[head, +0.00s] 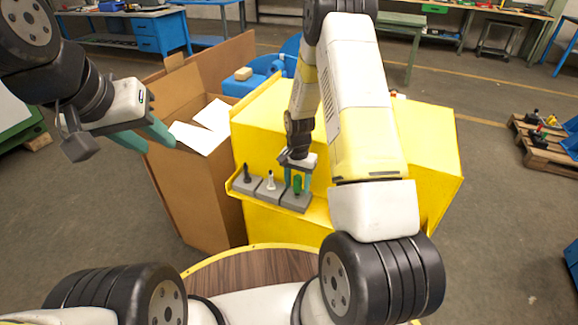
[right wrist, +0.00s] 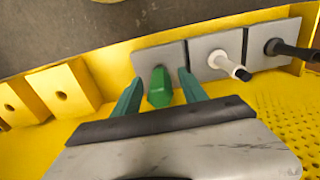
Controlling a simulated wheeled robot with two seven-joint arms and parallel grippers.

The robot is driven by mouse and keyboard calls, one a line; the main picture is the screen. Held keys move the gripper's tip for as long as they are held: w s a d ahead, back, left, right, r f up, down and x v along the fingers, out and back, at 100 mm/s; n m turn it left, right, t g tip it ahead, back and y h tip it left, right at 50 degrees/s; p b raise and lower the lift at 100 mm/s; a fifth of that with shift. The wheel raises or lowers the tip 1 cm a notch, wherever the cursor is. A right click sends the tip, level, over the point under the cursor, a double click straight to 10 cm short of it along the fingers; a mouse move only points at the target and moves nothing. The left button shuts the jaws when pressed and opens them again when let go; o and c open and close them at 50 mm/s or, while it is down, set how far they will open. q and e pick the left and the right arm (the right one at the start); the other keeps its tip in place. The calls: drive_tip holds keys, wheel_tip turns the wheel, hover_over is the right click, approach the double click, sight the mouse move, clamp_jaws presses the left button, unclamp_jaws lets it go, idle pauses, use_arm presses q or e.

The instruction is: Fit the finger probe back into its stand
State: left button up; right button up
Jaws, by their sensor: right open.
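A green probe (head: 297,184) stands in the rightmost of a row of grey stand blocks (head: 294,200) on a yellow ledge. It also shows in the right wrist view (right wrist: 160,87), in front of its grey block (right wrist: 150,62). My right gripper (head: 297,181) is open, with one teal finger on each side of the green probe and a gap visible on both sides. In the right wrist view its fingers (right wrist: 161,92) straddle the probe. My left gripper (head: 143,136) is open and empty, off to the left above the cardboard box. I cannot tell which probe is the finger probe.
A white probe (head: 270,181) and a black probe (head: 247,173) stand in the neighbouring grey blocks. Yellow blocks with holes (right wrist: 62,93) sit beside the row. A cardboard box (head: 199,195) with white sheets stands left of the yellow cabinet (head: 435,150).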

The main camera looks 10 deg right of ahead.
drive_tip(key=shift+r, duration=3.9)
drive_tip(key=s+r+n+t, duration=0.1)
drive_tip(key=s+r, duration=0.2)
drive_tip(key=r, duration=0.4)
drive_tip(key=s+a+r+n+t+y, duration=0.1)
drive_tip(key=s+r, duration=0.1)
drive_tip(key=r, duration=0.5)
drive_tip(key=s+r+n+t, duration=0.1)
drive_tip(key=s+r, duration=0.2)
drive_tip(key=r, duration=0.4)
drive_tip(key=s+r+n+t, duration=0.1)
drive_tip(key=s+r, duration=0.3)
drive_tip(key=s, duration=0.4)
drive_tip(key=s+a+r+n+t+y, duration=0.1)
drive_tip(key=s+r+n+t, duration=0.1)
drive_tip(key=s+r, duration=0.3)
drive_tip(key=s+n, duration=0.1)
drive_tip(key=s, duration=0.2)
drive_tip(key=shift+s+r, duration=0.2)
drive_tip(key=shift+r, duration=0.1)
